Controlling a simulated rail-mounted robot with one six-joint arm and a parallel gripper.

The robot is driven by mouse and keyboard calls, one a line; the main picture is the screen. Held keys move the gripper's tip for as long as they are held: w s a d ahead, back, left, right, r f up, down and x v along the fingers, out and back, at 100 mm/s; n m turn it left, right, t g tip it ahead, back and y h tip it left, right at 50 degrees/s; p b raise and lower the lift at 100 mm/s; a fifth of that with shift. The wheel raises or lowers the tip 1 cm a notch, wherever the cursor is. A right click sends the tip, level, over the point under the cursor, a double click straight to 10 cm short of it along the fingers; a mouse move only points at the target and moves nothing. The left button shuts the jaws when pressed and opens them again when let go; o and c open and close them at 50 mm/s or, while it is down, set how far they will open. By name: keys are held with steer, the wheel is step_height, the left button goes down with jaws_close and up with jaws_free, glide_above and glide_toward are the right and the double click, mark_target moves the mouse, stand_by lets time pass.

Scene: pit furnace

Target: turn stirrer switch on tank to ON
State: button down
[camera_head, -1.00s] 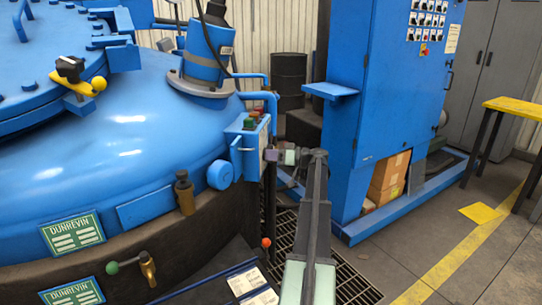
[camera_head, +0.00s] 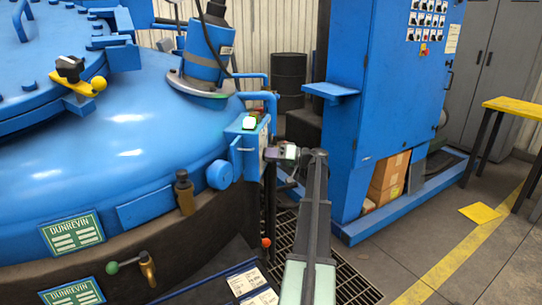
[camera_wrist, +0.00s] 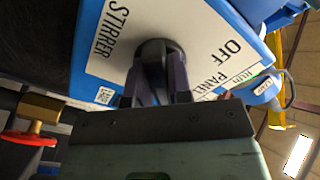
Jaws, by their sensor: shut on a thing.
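The large blue tank (camera_head: 130,130) fills the left of the head view. In the wrist view, a white plate (camera_wrist: 108,48) on the box carries the words STIRRER and OFF. The dark round stirrer switch (camera_wrist: 158,46) sits on this plate, mostly covered by my fingers. My gripper (camera_wrist: 160,80) is shut on the switch; it also shows at the box's right side in the head view (camera_head: 273,154). The switch's pointer and any ON mark are hidden.
A blue control cabinet (camera_head: 370,110) stands right of my arm, with a shelf (camera_head: 330,90) sticking out towards it. A valve with a red handle (camera_wrist: 28,138) shows lower left in the wrist view. Floor with a yellow line (camera_head: 455,260) is open at right.

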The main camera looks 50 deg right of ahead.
steer(key=c, duration=1)
jaws_free()
steer(key=shift+c, duration=0.2)
steer(key=shift+s, duration=0.1)
steer(key=v, duration=1)
steer(key=shift+s+d, duration=0.2)
steer(key=shift+s, duration=0.1)
